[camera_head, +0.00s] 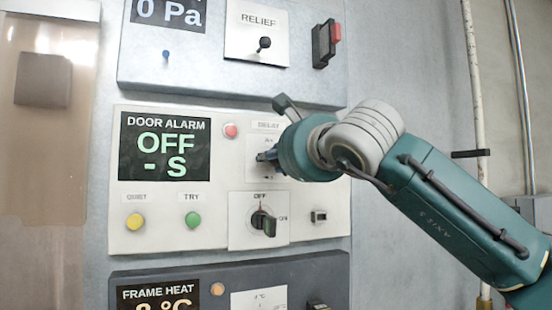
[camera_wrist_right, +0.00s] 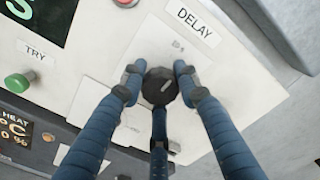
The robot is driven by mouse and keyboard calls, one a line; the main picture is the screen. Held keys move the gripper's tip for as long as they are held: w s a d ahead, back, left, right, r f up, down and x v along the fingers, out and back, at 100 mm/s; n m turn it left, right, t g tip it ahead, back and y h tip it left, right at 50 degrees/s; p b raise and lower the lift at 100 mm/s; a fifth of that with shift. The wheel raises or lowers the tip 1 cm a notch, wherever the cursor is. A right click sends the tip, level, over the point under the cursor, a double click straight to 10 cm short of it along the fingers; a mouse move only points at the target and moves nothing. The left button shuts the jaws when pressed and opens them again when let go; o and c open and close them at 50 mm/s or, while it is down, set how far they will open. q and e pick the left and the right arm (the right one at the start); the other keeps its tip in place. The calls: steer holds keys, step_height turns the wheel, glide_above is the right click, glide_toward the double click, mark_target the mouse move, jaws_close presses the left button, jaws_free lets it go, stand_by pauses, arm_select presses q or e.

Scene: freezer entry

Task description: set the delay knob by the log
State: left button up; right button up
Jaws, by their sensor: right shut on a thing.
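The dark round delay knob (camera_wrist_right: 160,86) sits under the DELAY label (camera_wrist_right: 195,22) in the right wrist view. My right gripper (camera_head: 266,157) is shut on this knob, its blue fingers around it. In the head view the gripper and wrist hide most of the knob and its scale. The scale marks are too faint to read in the wrist view. The door alarm display (camera_head: 165,147) reads "OFF" and "- S". No log is in view. My left gripper is not in view.
Below the delay knob is a dark OFF/ON rotary switch (camera_head: 263,222). A yellow QUIET button (camera_head: 135,221), a green TRY button (camera_head: 193,220) and a red lamp (camera_head: 231,130) are on the same panel. The relief panel (camera_head: 257,32) is above, the frame heat panel (camera_head: 230,262) below.

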steer(key=shift+w+f, duration=0.1)
steer(key=shift+f, duration=0.1)
steer(key=o, duration=1.2)
steer(key=shift+r, duration=0.1)
steer(key=shift+s+d, duration=0.15)
steer(key=shift+s, duration=0.2)
steer(key=v, duration=1.1)
steer(key=shift+s, duration=0.15)
